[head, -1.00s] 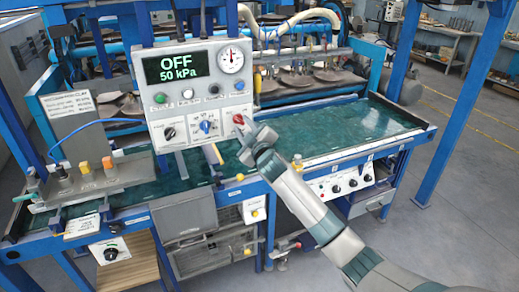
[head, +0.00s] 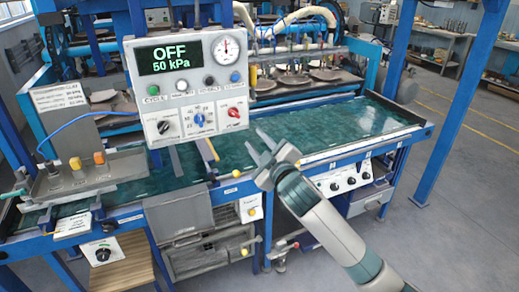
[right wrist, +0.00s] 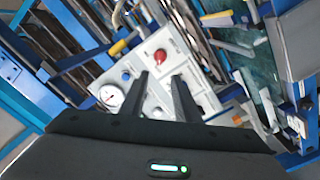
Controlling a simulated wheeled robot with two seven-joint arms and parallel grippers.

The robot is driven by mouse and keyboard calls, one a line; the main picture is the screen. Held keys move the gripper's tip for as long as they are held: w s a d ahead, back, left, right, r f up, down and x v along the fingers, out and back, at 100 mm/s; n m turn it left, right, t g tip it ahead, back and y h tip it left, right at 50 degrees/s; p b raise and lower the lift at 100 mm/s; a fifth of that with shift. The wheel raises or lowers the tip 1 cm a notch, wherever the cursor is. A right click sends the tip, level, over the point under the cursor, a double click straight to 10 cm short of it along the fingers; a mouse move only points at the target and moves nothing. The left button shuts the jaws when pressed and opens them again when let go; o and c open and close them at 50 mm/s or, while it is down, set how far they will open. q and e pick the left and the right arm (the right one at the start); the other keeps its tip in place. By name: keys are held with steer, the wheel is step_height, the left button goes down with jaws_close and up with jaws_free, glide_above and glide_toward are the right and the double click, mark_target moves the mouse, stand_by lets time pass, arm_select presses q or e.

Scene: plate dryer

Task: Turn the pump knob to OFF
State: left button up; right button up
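The control panel (head: 212,99) has a lit display (head: 170,57) reading "OFF" and "50 kPa". A black knob (head: 163,127), a blue knob (head: 198,120) and a red knob (head: 234,112) sit in its bottom row; their small labels are too blurred to read, so I cannot tell which is the pump knob. My right gripper (head: 257,143) is open and empty, just right of and below the red knob, apart from it. In the right wrist view, its two fingers (right wrist: 160,80) stand apart before the tilted panel (right wrist: 152,100). My left gripper is not in view.
A round gauge (head: 226,48) and several push buttons sit above the knobs. The green bench top (head: 350,128) is clear at right. Blue posts (head: 460,100) stand at right. A lower box with black knobs (head: 342,184) hangs under the bench.

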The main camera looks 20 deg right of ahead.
steer(key=shift+s, duration=0.8)
